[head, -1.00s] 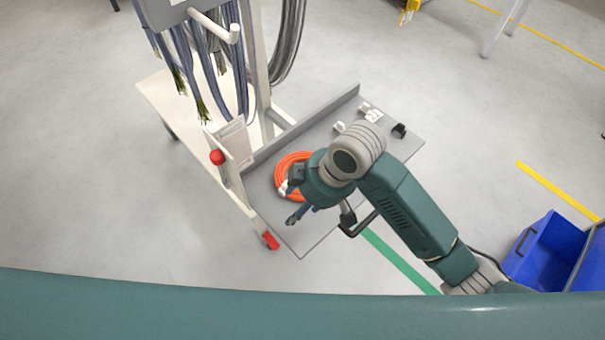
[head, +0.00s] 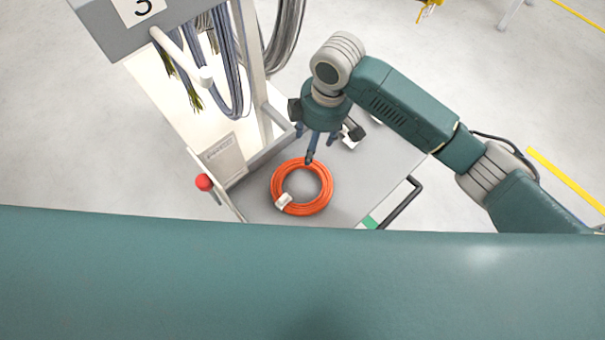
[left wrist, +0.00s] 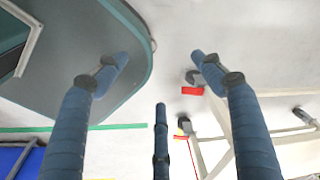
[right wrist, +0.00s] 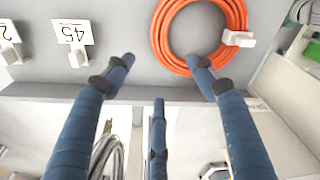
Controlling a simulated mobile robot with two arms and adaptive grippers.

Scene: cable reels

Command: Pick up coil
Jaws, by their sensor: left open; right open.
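An orange coil (head: 278,182) with a white tag (head: 283,201) lies flat on the grey cart top (head: 350,190). My right gripper (head: 314,146) is open and empty at the coil's far edge in the head view, with one finger over or close to the rim. In the right wrist view the coil (right wrist: 165,35) is at the top, and the right fingertip of my right gripper (right wrist: 160,62) overlaps its lower edge. I cannot tell whether they touch. My left gripper (left wrist: 160,65) is open and empty over the floor, outside the head view.
A grey rack (head: 115,35) with hanging cables (head: 226,70) stands left of the cart top, with a red knob (head: 203,182) nearby. White number cards (right wrist: 72,32) on holders stand beside the coil. A black handle (head: 402,205) edges the cart. A blue bin (left wrist: 14,160) is below left.

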